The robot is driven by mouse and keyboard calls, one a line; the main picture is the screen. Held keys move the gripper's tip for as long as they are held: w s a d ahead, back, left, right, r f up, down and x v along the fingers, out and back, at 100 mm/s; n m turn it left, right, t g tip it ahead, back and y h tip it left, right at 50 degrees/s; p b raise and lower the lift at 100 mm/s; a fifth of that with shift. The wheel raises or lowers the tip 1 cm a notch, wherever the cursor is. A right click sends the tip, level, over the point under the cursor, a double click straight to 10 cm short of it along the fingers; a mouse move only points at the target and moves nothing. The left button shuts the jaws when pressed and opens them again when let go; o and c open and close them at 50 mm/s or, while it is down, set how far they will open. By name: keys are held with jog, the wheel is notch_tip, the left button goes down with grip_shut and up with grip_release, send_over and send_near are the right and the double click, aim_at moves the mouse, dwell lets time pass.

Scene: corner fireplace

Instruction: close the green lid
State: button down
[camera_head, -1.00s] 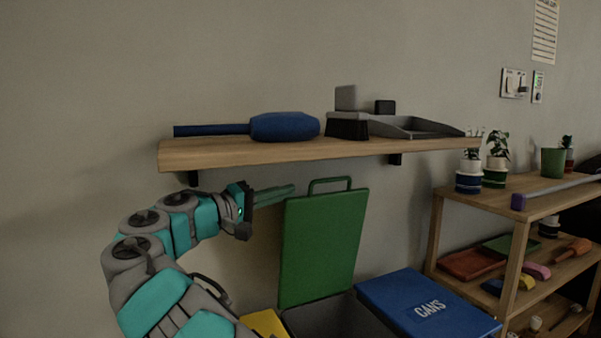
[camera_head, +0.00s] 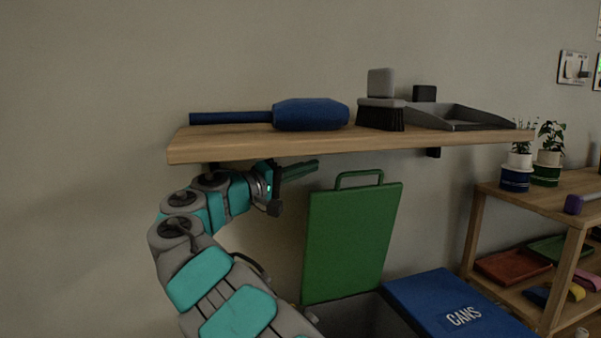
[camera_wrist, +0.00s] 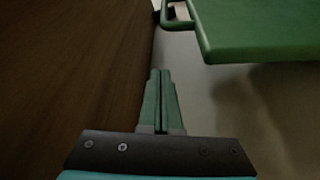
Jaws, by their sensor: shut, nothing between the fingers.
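The green lid (camera_head: 351,243) stands raised, nearly upright, at the back of a grey bin (camera_head: 365,318), with its handle (camera_head: 359,178) along the top edge. In the wrist view the lid (camera_wrist: 265,28) fills the upper right, with part of its handle (camera_wrist: 178,20) beside it. My gripper (camera_head: 318,164) is to the left of the lid's top and a little above it, just under the wall shelf. Its green fingers (camera_wrist: 161,72) are together and empty, apart from the lid in the wrist view. The bin's lower part is out of view.
The wooden wall shelf (camera_head: 230,149) runs just above my gripper and the lid. It bears a blue duster (camera_head: 310,114), a brush (camera_head: 381,113) and a grey dustpan (camera_head: 460,117). A blue lid marked CANS (camera_head: 455,304) lies flat at the right. A wooden rack (camera_head: 560,285) stands farther right.

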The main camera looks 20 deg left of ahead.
jog(key=shift+w+d+f+b, duration=0.1)
jog(key=shift+w+d+f, duration=0.1)
jog(key=shift+d, duration=0.7)
jog(key=shift+w+d+f+b, duration=0.1)
jog(key=shift+w+d, duration=0.1)
jog(key=shift+d, duration=0.7)
jog(key=shift+w+d+f+b, duration=0.1)
jog(key=shift+w+d, duration=0.1)
jog(key=shift+d, duration=0.7)
